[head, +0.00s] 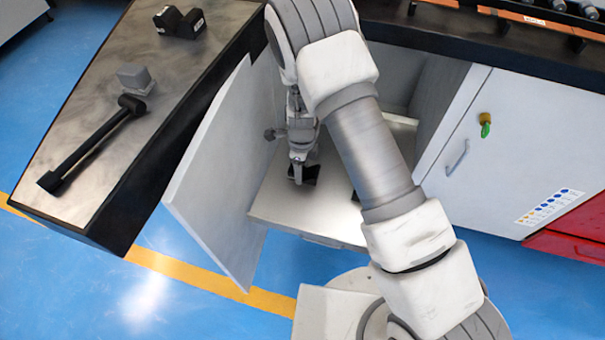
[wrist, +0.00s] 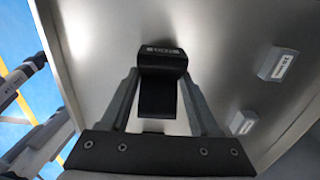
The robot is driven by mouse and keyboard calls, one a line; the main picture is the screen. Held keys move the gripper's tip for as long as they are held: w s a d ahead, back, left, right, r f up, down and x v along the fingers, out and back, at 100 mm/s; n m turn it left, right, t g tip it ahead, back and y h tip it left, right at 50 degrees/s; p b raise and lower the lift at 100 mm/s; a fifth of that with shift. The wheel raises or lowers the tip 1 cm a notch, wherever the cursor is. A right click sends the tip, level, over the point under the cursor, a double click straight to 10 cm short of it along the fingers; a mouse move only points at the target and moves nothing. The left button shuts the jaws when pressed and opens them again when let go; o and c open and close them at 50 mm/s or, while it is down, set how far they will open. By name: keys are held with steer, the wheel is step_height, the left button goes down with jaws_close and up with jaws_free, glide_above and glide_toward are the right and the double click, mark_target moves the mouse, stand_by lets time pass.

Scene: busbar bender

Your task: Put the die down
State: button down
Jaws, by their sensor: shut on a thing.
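My gripper (head: 302,165) reaches down into the open cabinet, over its light shelf (head: 285,213). It is shut on a black die (wrist: 162,65), which sits between the two fingertips in the wrist view and has a small pale label. The die also shows as a dark piece (head: 311,172) at the gripper's end in the head view. I cannot tell whether the die touches the shelf.
Two small labelled grey blocks (wrist: 279,65) and (wrist: 243,122) lie right of the die. The open door (head: 215,180) stands left of my gripper. A bench with black dies (head: 180,22), a grey block (head: 133,76) and a black handle (head: 90,145) is further left.

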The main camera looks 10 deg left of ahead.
steer(key=shift+w+f, duration=0.1)
steer(key=shift+f, duration=1.1)
steer(key=shift+f+b, duration=0.1)
steer(key=shift+b, duration=0.2)
steer(key=shift+c, duration=0.6)
jaws_free()
steer(key=shift+f, duration=0.1)
